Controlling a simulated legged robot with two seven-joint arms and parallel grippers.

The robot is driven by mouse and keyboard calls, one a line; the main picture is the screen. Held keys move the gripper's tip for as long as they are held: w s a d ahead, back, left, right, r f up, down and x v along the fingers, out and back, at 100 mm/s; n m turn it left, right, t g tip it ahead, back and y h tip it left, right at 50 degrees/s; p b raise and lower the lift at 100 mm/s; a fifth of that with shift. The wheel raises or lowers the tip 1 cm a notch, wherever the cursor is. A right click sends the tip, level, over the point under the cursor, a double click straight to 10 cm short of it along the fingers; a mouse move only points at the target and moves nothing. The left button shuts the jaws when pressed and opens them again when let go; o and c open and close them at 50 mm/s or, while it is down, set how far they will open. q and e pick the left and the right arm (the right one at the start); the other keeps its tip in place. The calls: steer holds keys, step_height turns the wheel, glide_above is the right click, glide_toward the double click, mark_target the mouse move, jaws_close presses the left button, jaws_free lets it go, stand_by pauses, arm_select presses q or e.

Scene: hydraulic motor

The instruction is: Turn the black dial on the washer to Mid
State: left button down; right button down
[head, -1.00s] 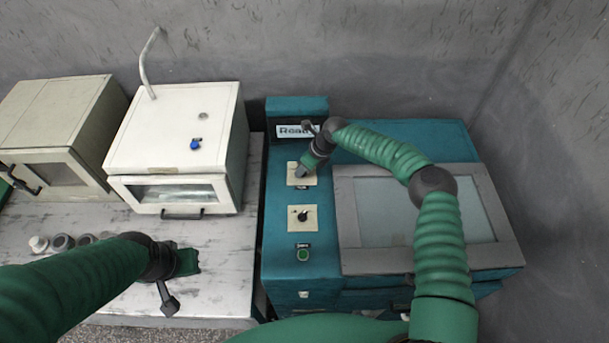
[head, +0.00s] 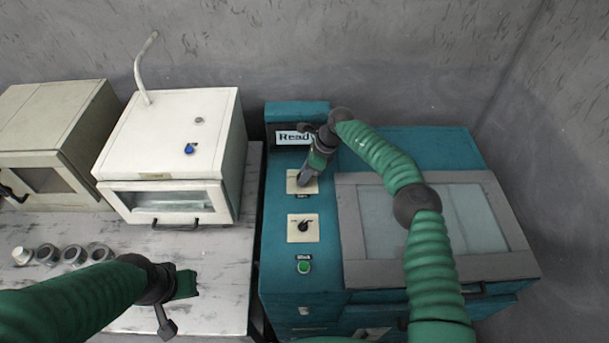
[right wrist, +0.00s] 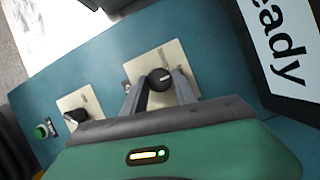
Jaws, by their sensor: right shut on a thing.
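The teal washer (head: 278,235) stands at the centre right. It has two black dials on pale plates, one above the other. My right gripper (head: 306,179) reaches down to the upper plate (head: 293,187) and mostly hides its dial in the head view. In the right wrist view, the fingers of my right gripper (right wrist: 157,84) are shut on the upper black dial (right wrist: 160,77), one on each side. The lower black dial (head: 303,227) is free; it also shows in the right wrist view (right wrist: 76,116). The dial markings are too small to read. My left gripper (head: 186,285) hangs over the white table.
A green button (head: 303,267) sits below the lower dial. A display (head: 290,137) reading "Ready" stands behind the dials. The washer's glass lid (head: 385,225) lies under my right arm. A white oven (head: 170,145), a beige oven (head: 50,130) and several small round containers (head: 74,255) are at left.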

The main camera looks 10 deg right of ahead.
steer(key=shift+w, duration=0.1)
steer(key=c, duration=1.3)
jaws_free()
steer(key=shift+c, duration=0.2)
steer(key=o, duration=0.3)
steer(key=shift+o, duration=0.2)
steer(key=b+v, duration=0.1)
steer(key=v, duration=1.5)
steer(key=shift+d+r, duration=0.2)
steer(key=shift+r, duration=0.15)
